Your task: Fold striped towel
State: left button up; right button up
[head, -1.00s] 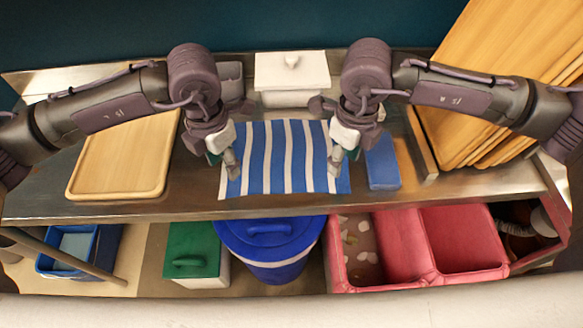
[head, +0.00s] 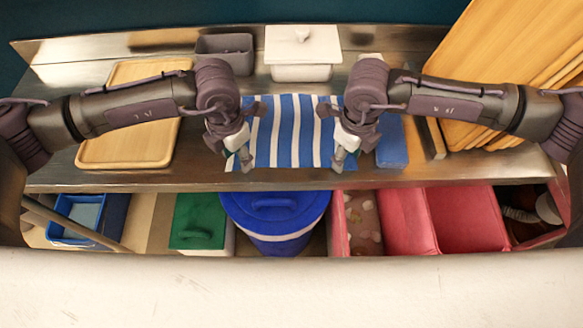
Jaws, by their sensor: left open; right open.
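The blue and white striped towel (head: 290,130) lies spread flat on the metal counter, in the middle of the head view. My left gripper (head: 245,160) is open at the towel's front left corner. My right gripper (head: 341,158) is open at the towel's front right corner. Both fingertips point down at the towel's front edge. I cannot tell whether they touch the cloth. The arms hide parts of the towel's left and right sides.
A blue block (head: 392,143) lies right of the towel. A wooden tray (head: 125,152) is at left. A white lidded box (head: 303,50) and grey container (head: 226,48) stand behind. Wooden boards (head: 515,60) lean at right. A blue bin (head: 275,212) and red crates (head: 440,222) sit below the counter.

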pick_arm(q)
jog(key=shift+f+b, duration=0.3)
pick_arm(e)
jog(key=shift+f, duration=0.3)
pick_arm(q)
jog(key=shift+r, duration=0.1)
pick_arm(e)
jog(key=shift+r, duration=0.1)
pick_arm(q)
jog(key=shift+c, duration=0.2)
pick_arm(e)
jog(key=shift+c, duration=0.2)
pick_arm(q)
jog(key=c, duration=0.8)
pick_arm(e)
jog(key=shift+s, duration=0.1)
jog(key=c, duration=0.8)
pick_arm(q)
grip_shut()
pick_arm(e)
jog(key=shift+f, duration=0.2)
grip_shut()
pick_arm(q)
jog(key=shift+s, duration=0.1)
pick_arm(e)
jog(key=shift+d, duration=0.1)
